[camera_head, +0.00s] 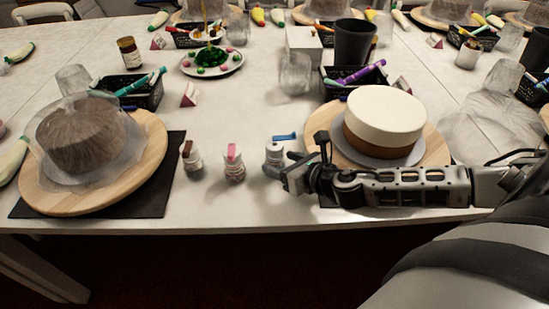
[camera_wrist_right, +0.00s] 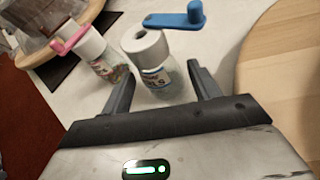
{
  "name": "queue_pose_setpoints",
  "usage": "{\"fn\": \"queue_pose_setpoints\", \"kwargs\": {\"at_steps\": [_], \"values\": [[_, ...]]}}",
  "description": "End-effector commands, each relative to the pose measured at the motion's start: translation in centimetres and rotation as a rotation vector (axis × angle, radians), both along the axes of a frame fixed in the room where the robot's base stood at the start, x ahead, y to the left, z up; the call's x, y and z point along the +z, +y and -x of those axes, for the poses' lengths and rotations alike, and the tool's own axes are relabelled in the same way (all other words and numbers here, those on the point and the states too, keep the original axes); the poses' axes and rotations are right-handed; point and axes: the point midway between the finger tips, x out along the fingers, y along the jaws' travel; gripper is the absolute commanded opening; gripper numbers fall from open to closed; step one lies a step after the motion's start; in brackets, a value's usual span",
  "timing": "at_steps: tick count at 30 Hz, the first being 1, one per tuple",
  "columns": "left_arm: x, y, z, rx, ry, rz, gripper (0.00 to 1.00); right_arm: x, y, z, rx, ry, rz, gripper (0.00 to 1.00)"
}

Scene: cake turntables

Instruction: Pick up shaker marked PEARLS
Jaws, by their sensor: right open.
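Three small shakers stand in a row at the table's front edge. The one nearest my right gripper (camera_head: 283,172) has a grey-white top and a blue flap (camera_head: 285,137); this blue-flap shaker (camera_head: 273,155) also shows in the right wrist view (camera_wrist_right: 152,60). There it stands ahead of my open fingers, its lower body between their tips. Its label is partly turned away, and I cannot read PEARLS surely. The pink-topped shaker (camera_head: 234,165) is to its left, also in the wrist view (camera_wrist_right: 97,58). The brown-topped shaker (camera_head: 192,160) is farthest left. My left gripper is not in view.
A turntable (camera_head: 433,148) with a white-topped cake (camera_head: 385,115) is right behind my right arm. A turntable (camera_head: 150,160) with a wrapped brown cake (camera_head: 80,140) stands left on a dark mat (camera_head: 165,190). A clear cup (camera_head: 294,75) and black baskets are behind. The front table edge is close.

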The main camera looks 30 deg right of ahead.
Motion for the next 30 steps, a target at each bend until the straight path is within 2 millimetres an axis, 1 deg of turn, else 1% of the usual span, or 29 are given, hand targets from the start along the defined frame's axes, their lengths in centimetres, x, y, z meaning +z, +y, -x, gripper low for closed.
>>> {"fn": "queue_pose_setpoints", "kwargs": {"at_steps": [3,9,12,20,21,23,24,25,30], "values": [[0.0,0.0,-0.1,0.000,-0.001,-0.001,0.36,-0.5,0.2,-0.8,-0.003,0.000,-0.003,0.61],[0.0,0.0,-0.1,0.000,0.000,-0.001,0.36,-2.0,0.7,-3.5,-0.002,-0.002,-0.003,0.61],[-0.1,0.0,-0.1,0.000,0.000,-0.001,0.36,-2.3,0.8,-4.3,-0.002,-0.001,-0.002,0.61],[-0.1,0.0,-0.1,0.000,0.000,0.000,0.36,-2.5,0.8,-4.6,-0.001,0.001,0.000,0.61],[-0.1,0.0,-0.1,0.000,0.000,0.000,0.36,-2.5,0.8,-4.6,-0.001,0.001,0.000,0.56],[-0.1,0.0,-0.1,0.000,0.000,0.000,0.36,-2.5,0.8,-4.6,-0.001,0.001,0.000,0.39],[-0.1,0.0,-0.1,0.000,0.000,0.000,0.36,-2.5,0.8,-4.6,-0.001,0.001,0.000,0.28],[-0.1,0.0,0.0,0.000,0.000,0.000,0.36,-2.5,0.8,-4.6,-0.002,0.001,-0.001,0.22],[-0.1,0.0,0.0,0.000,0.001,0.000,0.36,-2.4,0.8,-4.6,-0.001,-0.001,-0.001,0.22]]}}
